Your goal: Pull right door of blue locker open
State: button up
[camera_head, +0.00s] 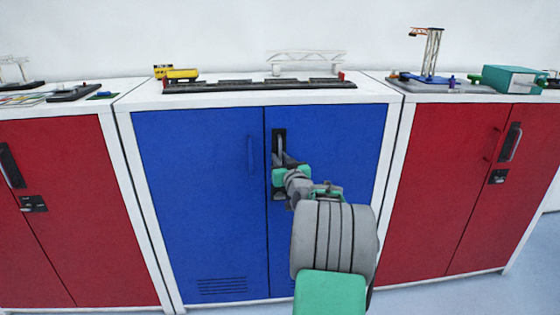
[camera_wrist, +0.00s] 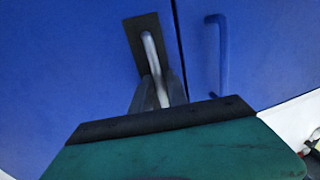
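The blue locker (camera_head: 198,200) stands in the middle of the head view with both doors looking closed. Its right door (camera_head: 345,135) carries a grey bar handle (camera_head: 280,147) on a black plate; the handle also shows in the wrist view (camera_wrist: 150,50). The left door has a blue handle (camera_head: 250,155), at the right in the wrist view (camera_wrist: 219,55). My gripper (camera_head: 281,162) is at the lower part of the grey handle, and its fingers (camera_wrist: 158,92) overlap the bar. Whether they are closed on it is hidden. My arm covers much of the right door.
Red lockers stand on the left (camera_head: 60,200) and right (camera_head: 455,180), close beside the blue one. Model cranes (camera_head: 432,52), a yellow toy (camera_head: 178,74) and a teal box (camera_head: 512,79) sit on the tops. Blue floor (camera_head: 500,295) shows at lower right.

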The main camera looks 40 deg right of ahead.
grip_shut()
dwell(1.4)
